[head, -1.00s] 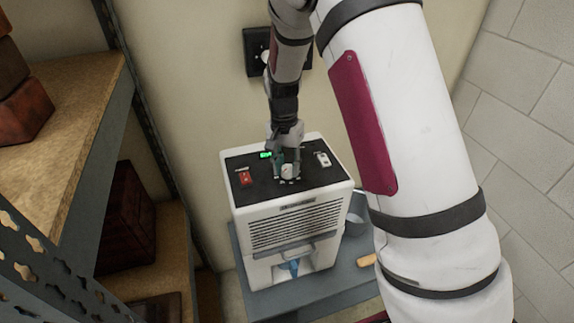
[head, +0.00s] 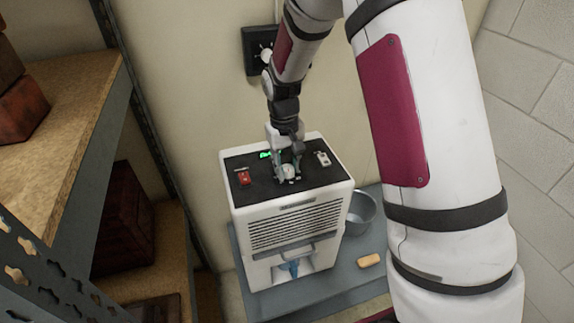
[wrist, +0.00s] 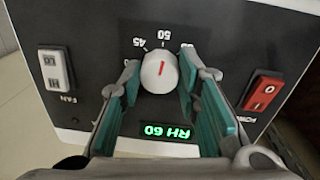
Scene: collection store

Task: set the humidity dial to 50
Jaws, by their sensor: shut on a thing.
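The white humidity dial (wrist: 158,74) is on the black top panel (wrist: 90,28) of a white dehumidifier (head: 292,240). In the wrist view its red mark points up, tilted slightly right, close to the 50 label. The 45 label is to its left; a label to the right is partly hidden by a finger. The green display (wrist: 166,131) appears upside down and seems to read RH 60. My gripper (head: 288,174) is shut on the dial, with a teal-padded finger on each side. In the head view the fingers partly cover the dial (head: 288,171).
A red power switch (wrist: 263,90) and a white fan switch (wrist: 55,70) flank the dial. The dehumidifier stands on a grey surface (head: 335,282) with a metal bowl (head: 361,212) and a yellowish block (head: 369,260). Shelving (head: 80,110) stands at left; a wall socket (head: 256,50) is behind.

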